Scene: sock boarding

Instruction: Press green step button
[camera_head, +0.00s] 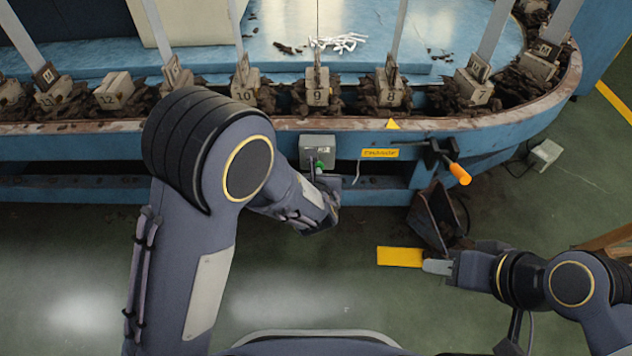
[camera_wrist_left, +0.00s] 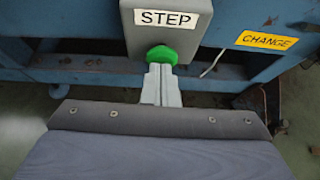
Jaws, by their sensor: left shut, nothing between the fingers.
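The green step button (camera_wrist_left: 162,55) sits on the lower front of a grey box (camera_wrist_left: 168,38) with a white STEP label (camera_wrist_left: 168,18). In the head view the green button (camera_head: 320,165) shows only in part, below the grey box (camera_head: 317,147) on the blue machine's front. My left gripper (camera_wrist_left: 160,72) is shut and empty, its fingertips right at the button's lower edge; I cannot tell whether they touch it. In the head view my left wrist partly hides the fingers. My right gripper (camera_head: 437,267) is at the lower right, over the floor; its finger gap cannot be made out.
The blue machine (camera_head: 480,130) carries numbered blocks on a curved track. A yellow CHANGE label (camera_head: 380,153) and an orange-handled lever (camera_head: 459,173) are right of the box. A dark bin (camera_head: 432,215) stands below. A yellow floor mark (camera_head: 400,257) lies by my right gripper.

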